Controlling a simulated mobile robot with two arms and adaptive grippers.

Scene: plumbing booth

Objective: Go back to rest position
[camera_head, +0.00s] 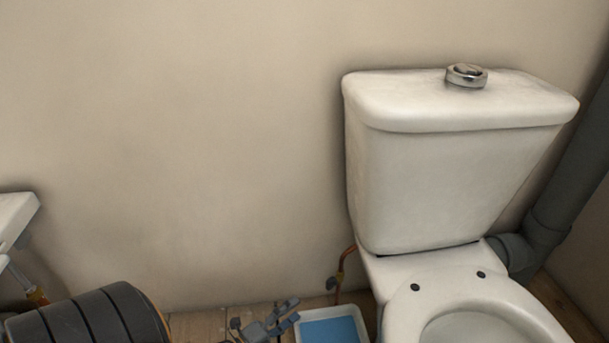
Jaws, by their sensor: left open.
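My left gripper (262,318) shows at the bottom edge, low near the floor, with its grey fingers apart. It looks empty, though its lower part is cut off by the frame. It is just left of a white tray with a blue bottom (299,333). My dark left arm is at the bottom left. My right gripper is not in view.
A white toilet with a cistern (450,185) and a chrome flush button (466,75) stands at right. A copper pipe (338,282) runs beside it. A grey waste pipe (572,180) is at far right. A white basin edge (14,215) is at left. The middle wall is bare.

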